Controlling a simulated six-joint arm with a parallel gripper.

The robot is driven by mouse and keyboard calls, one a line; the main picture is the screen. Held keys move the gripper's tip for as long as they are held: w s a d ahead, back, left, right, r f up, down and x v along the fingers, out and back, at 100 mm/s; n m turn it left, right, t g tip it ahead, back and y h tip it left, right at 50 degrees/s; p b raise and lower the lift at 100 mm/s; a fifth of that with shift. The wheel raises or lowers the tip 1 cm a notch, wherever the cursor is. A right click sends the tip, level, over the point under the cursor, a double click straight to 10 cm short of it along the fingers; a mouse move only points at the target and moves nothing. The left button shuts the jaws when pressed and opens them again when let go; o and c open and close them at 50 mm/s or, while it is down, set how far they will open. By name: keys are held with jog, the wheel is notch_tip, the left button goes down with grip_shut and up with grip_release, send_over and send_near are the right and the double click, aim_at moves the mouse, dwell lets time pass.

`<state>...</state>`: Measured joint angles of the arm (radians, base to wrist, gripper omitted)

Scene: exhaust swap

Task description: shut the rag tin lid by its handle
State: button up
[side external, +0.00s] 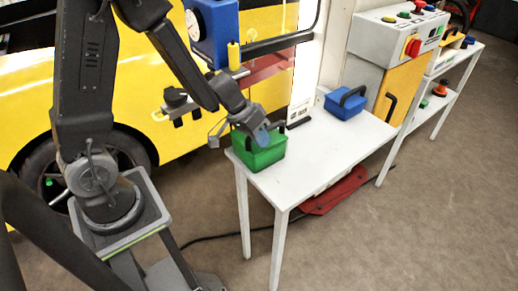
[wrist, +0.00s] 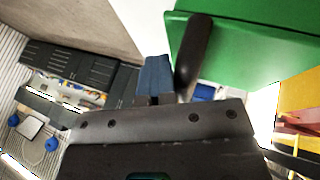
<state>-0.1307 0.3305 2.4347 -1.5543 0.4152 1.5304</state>
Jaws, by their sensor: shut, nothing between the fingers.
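A green tin (side external: 264,158) stands on the near left end of the white table (side external: 318,152). I take it for the rag tin. My gripper (side external: 262,136) is shut and empty, right at the top of the tin in the side view. In the wrist view its blue fingertips (wrist: 155,75) are close beside a dark handle (wrist: 193,50) on a green panel (wrist: 255,45). I cannot tell whether they touch. My gripper hides much of the tin's top, so the lid's angle is unclear.
A blue box (side external: 345,104) with a black handle stands farther back on the table. A control cabinet (side external: 395,50) with a red knob is behind it. A yellow car (side external: 150,60) is at the left. The table's middle is clear.

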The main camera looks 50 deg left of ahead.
jog(key=o, duration=0.6)
jog(key=shift+a, duration=0.25)
jog(key=shift+o, duration=0.7)
jog(key=shift+v, duration=2.85)
jog(key=v, duration=0.8)
jog(key=shift+d+r, duration=0.1)
jog(key=shift+r, duration=2.5)
